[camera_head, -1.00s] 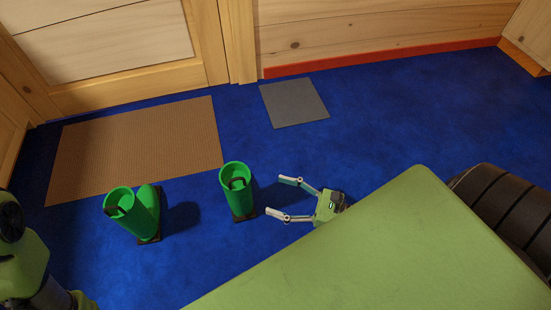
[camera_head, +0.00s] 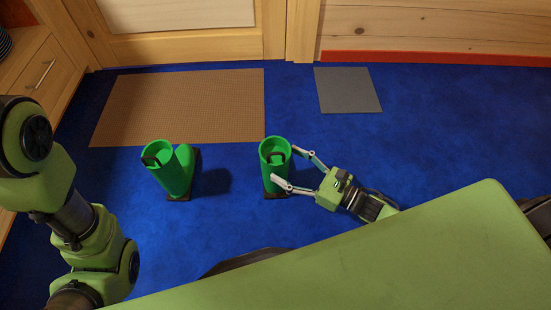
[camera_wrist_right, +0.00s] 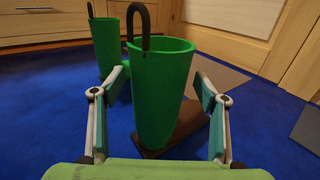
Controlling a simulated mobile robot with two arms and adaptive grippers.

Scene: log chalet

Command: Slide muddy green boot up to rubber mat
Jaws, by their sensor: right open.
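A tall green boot (camera_head: 275,156) stands upright on the blue floor. In the right wrist view, this boot (camera_wrist_right: 160,85) has a black pull loop and a brown, muddy-looking foot. My right gripper (camera_head: 285,165) is open, with its fingers reaching either side of that boot; in the wrist view the gripper (camera_wrist_right: 155,95) shows gaps between fingers and boot. A second green boot (camera_head: 168,172) stands to the left. A grey mat (camera_head: 347,90) lies beyond the near boot to the right, and a brown textured mat (camera_head: 180,105) beyond to the left. My left gripper is out of view.
A wooden door (camera_head: 180,42) and a log wall with a red skirting (camera_head: 430,58) close off the far side. A drawer cabinet (camera_head: 40,75) stands at the far left. Blue floor is clear between the near boot and both mats.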

